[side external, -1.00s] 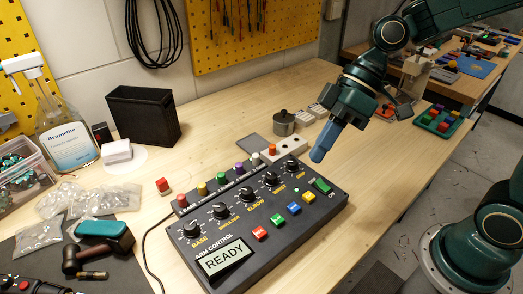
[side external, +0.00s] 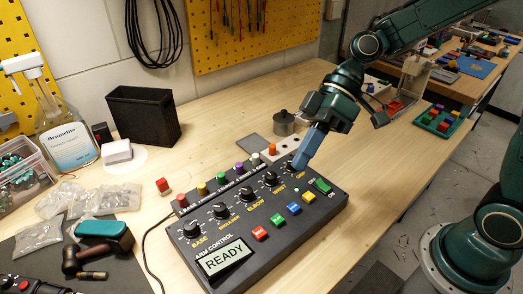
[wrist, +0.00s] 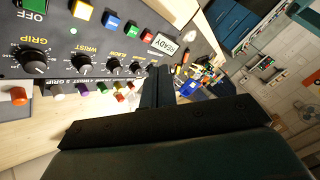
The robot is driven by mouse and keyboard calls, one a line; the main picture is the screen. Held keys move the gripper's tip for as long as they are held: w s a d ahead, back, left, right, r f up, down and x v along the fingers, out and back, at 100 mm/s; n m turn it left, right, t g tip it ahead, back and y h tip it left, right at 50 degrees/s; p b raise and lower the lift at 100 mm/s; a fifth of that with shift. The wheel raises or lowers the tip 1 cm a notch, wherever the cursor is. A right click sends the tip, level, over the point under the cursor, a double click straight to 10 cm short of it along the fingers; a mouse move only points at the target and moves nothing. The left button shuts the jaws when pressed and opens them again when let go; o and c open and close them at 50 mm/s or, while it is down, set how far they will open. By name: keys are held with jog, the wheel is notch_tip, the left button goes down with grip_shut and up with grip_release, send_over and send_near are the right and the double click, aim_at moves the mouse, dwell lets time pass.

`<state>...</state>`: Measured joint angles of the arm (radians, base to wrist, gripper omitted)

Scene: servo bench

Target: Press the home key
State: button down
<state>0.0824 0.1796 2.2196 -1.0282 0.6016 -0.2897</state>
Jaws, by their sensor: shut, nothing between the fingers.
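The black control box (side external: 215,205) lies on the wooden bench, with a display reading READY (side external: 225,257). Along its front are a red key (side external: 260,233), a green key (side external: 278,220), a blue key (side external: 294,209) and a yellow key (side external: 309,197). Their labels are too small to read, so I cannot tell which is the home key. In the wrist view, the red key (wrist: 147,37) and blue key (wrist: 112,20) show at the top. My gripper (side external: 300,164) is shut and empty, its blue fingers pointing down above the box's far right corner near the knobs. It also shows in the wrist view (wrist: 158,75).
A row of knobs (side external: 246,194) and coloured caps (side external: 221,178) stands behind the keys. A green rocker switch (side external: 321,186) is at the right end. Bench space to the right is clear.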

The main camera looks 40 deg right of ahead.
aim_at(297, 207)
jog(key=shift+f, duration=0.15)
jog(key=shift+f, duration=4.2)
jog(key=shift+f, duration=0.9)
jog(key=shift+r, duration=0.9)
jog(key=shift+r, duration=2.5)
